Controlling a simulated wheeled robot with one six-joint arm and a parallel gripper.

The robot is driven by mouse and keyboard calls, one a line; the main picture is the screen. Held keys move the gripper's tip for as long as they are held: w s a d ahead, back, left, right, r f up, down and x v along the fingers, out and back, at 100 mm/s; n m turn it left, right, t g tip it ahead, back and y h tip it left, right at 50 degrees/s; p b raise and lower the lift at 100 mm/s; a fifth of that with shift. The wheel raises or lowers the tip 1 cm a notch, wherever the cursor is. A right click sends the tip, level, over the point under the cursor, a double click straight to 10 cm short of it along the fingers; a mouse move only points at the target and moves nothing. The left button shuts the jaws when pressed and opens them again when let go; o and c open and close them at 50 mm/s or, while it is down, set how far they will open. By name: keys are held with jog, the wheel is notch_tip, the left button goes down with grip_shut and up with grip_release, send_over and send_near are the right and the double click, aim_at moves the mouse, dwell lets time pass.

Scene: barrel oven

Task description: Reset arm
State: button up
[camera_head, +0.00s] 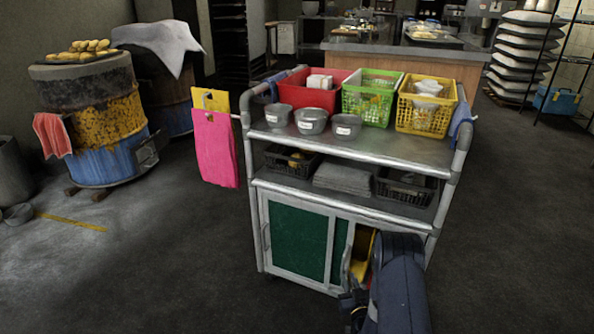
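My gripper (357,304) is low at the front right of a metal trolley (350,143), at the lower edge of the picture. My dark blue arm (402,285) comes up from the bottom edge beside it. The gripper is next to the edge of the trolley's sliding green door (301,237) and a narrow opening with something yellow (361,250) inside. The arm covers part of the opening. The fingers are dark and partly cut off, so I cannot tell whether they are open or touching the door.
The trolley top holds a red crate (306,98), a green basket (367,107), a yellow basket (425,117) and grey bowls (311,121). Pink and yellow boards (215,147) hang at its left. A barrel oven (97,120) stands left. Floor (520,230) to the right is clear.

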aim_at(344, 266)
jog(key=w, duration=0.2)
jog(key=w+b, duration=0.1)
jog(key=w, duration=0.4)
jog(key=shift+a+b, duration=0.35)
jog(key=shift+b, duration=0.05)
jog(key=shift+s+d, duration=0.1)
jog(key=shift+d, duration=0.05)
jog(key=shift+s, duration=0.1)
